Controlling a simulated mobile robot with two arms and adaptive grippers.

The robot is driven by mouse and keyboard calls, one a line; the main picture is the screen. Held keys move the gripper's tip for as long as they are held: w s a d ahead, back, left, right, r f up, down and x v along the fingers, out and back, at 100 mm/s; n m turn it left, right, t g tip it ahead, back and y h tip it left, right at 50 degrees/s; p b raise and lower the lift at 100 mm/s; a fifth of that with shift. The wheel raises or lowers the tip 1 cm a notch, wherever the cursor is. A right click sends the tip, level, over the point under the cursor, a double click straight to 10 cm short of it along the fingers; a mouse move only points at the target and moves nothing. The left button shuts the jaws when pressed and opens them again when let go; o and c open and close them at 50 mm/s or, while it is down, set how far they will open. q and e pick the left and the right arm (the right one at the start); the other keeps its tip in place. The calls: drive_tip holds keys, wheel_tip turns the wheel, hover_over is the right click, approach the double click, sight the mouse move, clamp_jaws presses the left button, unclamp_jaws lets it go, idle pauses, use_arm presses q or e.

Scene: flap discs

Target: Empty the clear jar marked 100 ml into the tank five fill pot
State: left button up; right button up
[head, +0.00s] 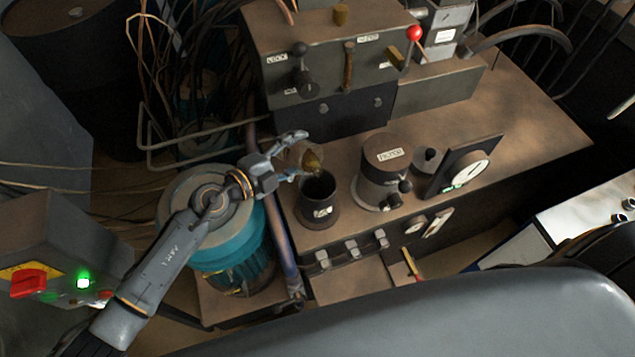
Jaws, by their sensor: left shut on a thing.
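My left gripper (300,154) is shut on a small clear jar (311,159) with amber-brown liquid in it. The jar is tilted, its mouth toward the right and down. It is held just above the open dark fill pot (319,212), near the pot's back rim. The pot stands upright at the left front of the brown bench top and has a small white label that I cannot read clearly. I cannot make out the jar's marking or a stream of liquid. The pot's inside looks dark. My right gripper is not in view.
A lidded dark canister (383,177) stands right of the pot, with a dial gauge (467,171) beyond it. A control box (335,50) with levers is behind. A teal motor (232,245) sits below my left arm. The bench's right part is clear.

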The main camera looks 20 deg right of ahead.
use_arm(q)
drive_tip(key=shift+s+r+m+y, duration=0.15)
drive_tip(key=shift+r+m+y, duration=0.2)
drive_tip(key=shift+m, duration=0.45)
idle(0.7)
drive_tip(key=shift+s+d+f+m+t+p, duration=0.2)
drive_tip(key=shift+f+m+t+p, duration=0.15)
drive_tip(key=shift+m+t+p, duration=0.25)
idle(0.7)
drive_tip(key=shift+s+r+m+p, duration=0.2)
drive_tip(key=shift+m+p, duration=0.3)
drive_tip(key=shift+p, duration=0.3)
